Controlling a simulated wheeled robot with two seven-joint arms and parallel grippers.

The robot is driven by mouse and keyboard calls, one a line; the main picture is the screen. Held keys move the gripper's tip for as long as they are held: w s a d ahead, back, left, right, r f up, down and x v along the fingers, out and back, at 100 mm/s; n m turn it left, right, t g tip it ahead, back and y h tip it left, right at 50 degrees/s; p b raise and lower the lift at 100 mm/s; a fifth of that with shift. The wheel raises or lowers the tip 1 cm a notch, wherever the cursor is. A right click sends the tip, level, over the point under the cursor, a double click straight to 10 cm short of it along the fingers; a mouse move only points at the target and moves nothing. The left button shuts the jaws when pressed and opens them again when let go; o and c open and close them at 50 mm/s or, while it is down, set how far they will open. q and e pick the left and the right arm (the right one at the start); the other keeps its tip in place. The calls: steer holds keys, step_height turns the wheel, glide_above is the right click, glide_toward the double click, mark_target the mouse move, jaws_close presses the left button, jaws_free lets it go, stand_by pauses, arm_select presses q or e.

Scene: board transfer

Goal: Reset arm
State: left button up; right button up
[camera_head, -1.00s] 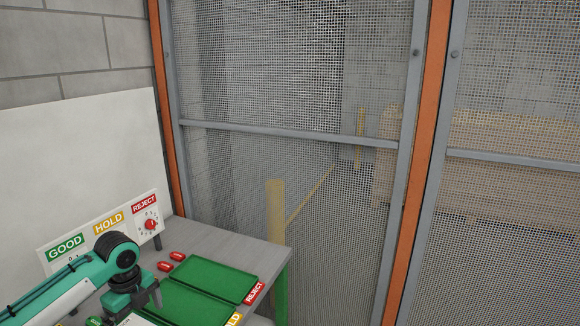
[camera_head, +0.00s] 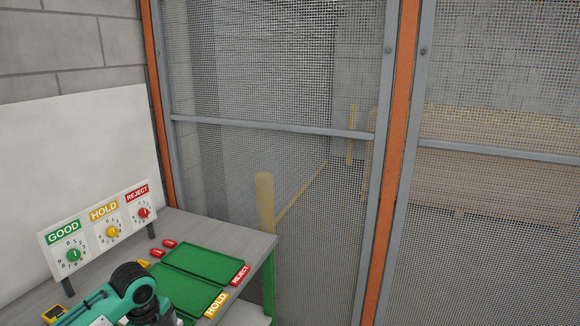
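My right arm and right gripper are not in the picture.
A grey workbench (camera_head: 228,238) holds green trays (camera_head: 205,264) labelled HOLD and REJECT, plus small red pieces (camera_head: 169,244). Behind them stands a dial panel (camera_head: 98,222) marked GOOD, HOLD and REJECT. A wire mesh fence (camera_head: 280,80) with orange posts closes off the area beyond.

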arm_select(q)
steer(key=s+d+f+n+t+h, duration=0.2)
steer(key=s+d+f+n, duration=0.65)
steer(key=s+d, duration=0.45)
steer(key=s+a+n+t+y, duration=0.1)
steer(key=s+a+n, duration=0.2)
steer(key=s+n, duration=0.4)
steer(key=s+a+n+y, duration=0.15)
steer(key=s+n, duration=0.25)
steer(key=s, duration=0.5)
step_height(320, 180, down, 32)
steer(key=g, duration=0.1)
steer(key=s+a+f, duration=0.2)
steer(key=s+f, duration=0.7)
steer(key=s+a+f+g, duration=0.1)
steer(key=s+a+f, duration=0.1)
steer(key=s+f, duration=0.8)
steer(key=shift+s+f+g, duration=0.15)
steer(key=shift+f+g, duration=0.05)
steer(key=shift+g, duration=0.1)
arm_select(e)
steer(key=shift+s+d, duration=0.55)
arm_select(q)
steer(key=shift+m, duration=0.25)
